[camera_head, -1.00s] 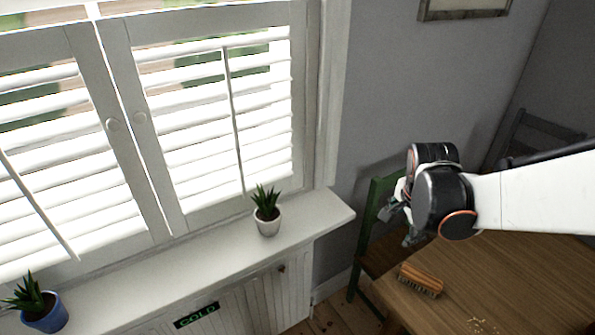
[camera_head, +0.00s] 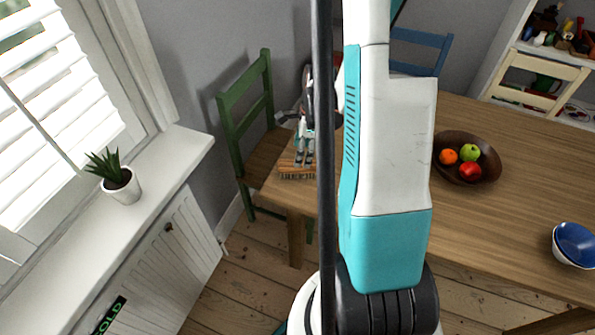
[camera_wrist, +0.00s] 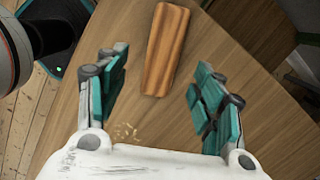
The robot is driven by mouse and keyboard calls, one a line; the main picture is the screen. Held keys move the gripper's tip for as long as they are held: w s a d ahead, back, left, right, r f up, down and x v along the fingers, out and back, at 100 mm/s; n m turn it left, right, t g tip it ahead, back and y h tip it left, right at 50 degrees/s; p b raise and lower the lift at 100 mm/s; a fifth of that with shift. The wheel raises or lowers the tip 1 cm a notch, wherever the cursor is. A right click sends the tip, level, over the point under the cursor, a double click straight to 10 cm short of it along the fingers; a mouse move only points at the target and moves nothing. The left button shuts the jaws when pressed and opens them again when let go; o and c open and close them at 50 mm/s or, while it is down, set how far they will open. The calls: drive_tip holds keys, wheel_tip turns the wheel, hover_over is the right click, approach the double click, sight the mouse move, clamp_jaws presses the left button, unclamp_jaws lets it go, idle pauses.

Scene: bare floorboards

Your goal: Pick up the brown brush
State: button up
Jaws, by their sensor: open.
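The brown brush (camera_head: 296,168) lies on the wooden table near its left corner, partly hidden by my gripper (camera_head: 304,150) in the head view. In the wrist view the brush (camera_wrist: 166,50) shows its striped wooden back, lying lengthwise away from me. My gripper (camera_wrist: 157,98) is open and empty, with one finger on each side of the picture. The brush lies ahead of the fingertips, roughly in line with the gap between them. I cannot tell the exact height of the fingers above it.
A green chair (camera_head: 240,120) stands close to the table's left end. Pale crumbs (camera_wrist: 126,132) lie near the brush. A potted plant (camera_head: 122,186) stands on the sill.

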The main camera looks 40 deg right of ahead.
drive_tip(key=shift+w+a+f+b, duration=0.15)
drive_tip(key=shift+f+b, duration=0.35)
drive_tip(key=shift+f, duration=0.65)
drive_tip(key=shift+w+a+f+b, duration=0.1)
drive_tip(key=shift+w+f+b, duration=0.3)
drive_tip(key=shift+f, duration=0.75)
drive_tip(key=shift+w+a+f+b, duration=0.1)
drive_tip(key=shift+f+b, duration=0.45)
drive_tip(key=shift+f, duration=0.6)
drive_tip(key=shift+r, duration=0.1)
drive_tip(key=c, duration=1.3)
wheel_tip(320, 180, up, 20)
drive_tip(key=p, duration=0.7)
